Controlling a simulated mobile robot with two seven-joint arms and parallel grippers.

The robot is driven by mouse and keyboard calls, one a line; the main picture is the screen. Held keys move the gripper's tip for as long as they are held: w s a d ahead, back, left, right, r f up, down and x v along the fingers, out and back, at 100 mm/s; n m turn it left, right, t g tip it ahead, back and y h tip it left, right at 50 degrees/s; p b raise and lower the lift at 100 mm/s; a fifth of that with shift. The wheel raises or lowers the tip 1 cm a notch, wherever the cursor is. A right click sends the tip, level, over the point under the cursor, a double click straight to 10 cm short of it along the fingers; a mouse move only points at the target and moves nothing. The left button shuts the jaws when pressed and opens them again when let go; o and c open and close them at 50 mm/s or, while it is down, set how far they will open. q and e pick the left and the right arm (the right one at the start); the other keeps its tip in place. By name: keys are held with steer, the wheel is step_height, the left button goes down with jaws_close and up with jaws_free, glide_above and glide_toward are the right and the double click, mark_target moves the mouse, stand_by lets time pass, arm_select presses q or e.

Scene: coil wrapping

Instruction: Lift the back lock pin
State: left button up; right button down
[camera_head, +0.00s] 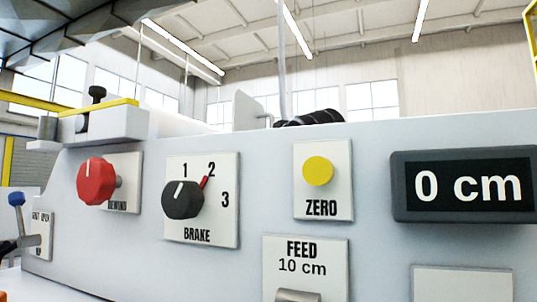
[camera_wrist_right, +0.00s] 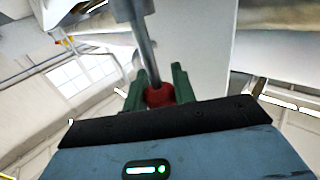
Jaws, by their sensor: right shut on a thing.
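In the right wrist view, my right gripper (camera_wrist_right: 159,88) has green fingers shut on a red knob (camera_wrist_right: 159,96). The fingers hide the sides of the knob. In the head view, a black-knobbed pin (camera_head: 97,94) stands upright on a yellow-topped block (camera_head: 110,122) at the upper left. Neither gripper shows in the head view.
The machine's white front panel carries a red rewind knob (camera_head: 94,181), a black brake dial (camera_head: 182,199), a yellow zero button (camera_head: 318,171) and a display (camera_head: 468,187) reading 0 cm. A blue-knobbed lever (camera_head: 16,199) is at the far left.

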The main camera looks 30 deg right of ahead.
step_height(320, 180, up, 2)
steer(key=shift+s+r, duration=0.1)
steer(key=shift+r, duration=0.05)
steer(key=c, duration=1.1)
jaws_free()
steer(key=shift+c, duration=0.2)
steer(key=s, duration=0.7)
steer(key=shift+s+a, duration=0.25)
steer(key=shift+s, duration=0.15)
